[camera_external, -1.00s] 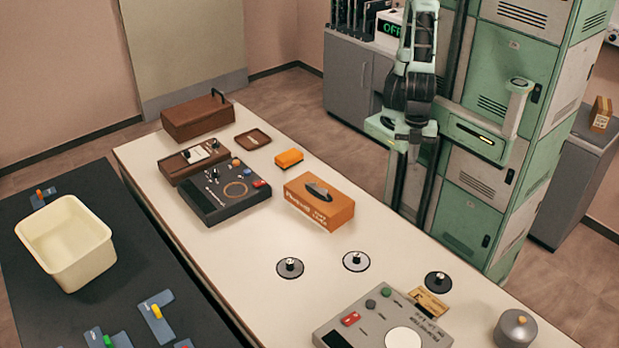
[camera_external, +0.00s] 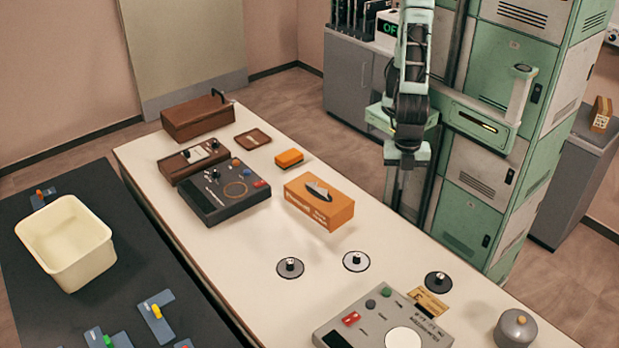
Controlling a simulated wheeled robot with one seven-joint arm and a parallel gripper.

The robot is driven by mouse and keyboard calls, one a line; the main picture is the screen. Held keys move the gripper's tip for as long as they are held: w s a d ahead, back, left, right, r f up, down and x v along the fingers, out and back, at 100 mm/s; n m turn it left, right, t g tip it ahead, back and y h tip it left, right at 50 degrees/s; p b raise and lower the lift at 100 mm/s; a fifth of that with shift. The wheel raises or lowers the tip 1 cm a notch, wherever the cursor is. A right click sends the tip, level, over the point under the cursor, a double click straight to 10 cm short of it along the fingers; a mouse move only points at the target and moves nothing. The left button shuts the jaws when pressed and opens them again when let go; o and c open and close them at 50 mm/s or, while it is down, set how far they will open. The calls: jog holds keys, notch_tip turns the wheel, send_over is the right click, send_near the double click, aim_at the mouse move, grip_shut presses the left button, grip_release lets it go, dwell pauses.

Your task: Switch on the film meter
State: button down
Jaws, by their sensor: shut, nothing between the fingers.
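Two boxes with controls on the white table could be the film meter; their lettering is too small to read. A dark box (camera_external: 222,207) farther back has knobs, a ring mark, a red switch (camera_external: 260,183) and a blue button. My gripper (camera_external: 405,168) hangs pointing down beyond the table's right edge, shut and empty, apart from both boxes. Its fingertips are small and hard to make out.
An orange box (camera_external: 320,203), an orange block (camera_external: 289,157), a brown instrument (camera_external: 184,166) and a brown case (camera_external: 197,119) stand on the table. Several round knobs (camera_external: 356,261) and a grey pot (camera_external: 515,328) are toward the front. A cream bin (camera_external: 65,243) stands on the dark left table.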

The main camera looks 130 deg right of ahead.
jog(key=w+a+f+n+t+h+p, duration=0.1)
jog(key=w+a+f+n+h+p, duration=0.15)
jog(key=w, duration=0.45)
jog(key=w+a+f+n+t+h+p, duration=0.1)
jog(key=w+f+p, duration=0.2)
jog(key=w, duration=0.4)
jog(key=n+t+p, duration=0.7)
jog(key=n+t, duration=0.1)
jog(key=n, duration=0.1)
send_over(357, 317)
jog(key=s, duration=0.1)
notch_tip(357, 317, down, 2)
jog(key=shift+s+n+h, duration=0.15)
jog(key=shift+n+h, duration=0.1)
jog(key=shift+h, duration=0.1)
jog(key=shift+f, duration=0.2)
jog(key=f+b, duration=0.1)
jog(key=f, duration=0.1)
jog(key=f+b, duration=0.2)
jog(key=f, duration=0.1)
jog(key=w+f+b, duration=0.1)
jog(key=f, duration=0.1)
jog(key=shift+f+b, duration=0.35)
jog(key=shift+b, duration=0.05)
jog(key=shift+w+f+b, duration=0.1)
jog(key=shift+f+b, duration=0.3)
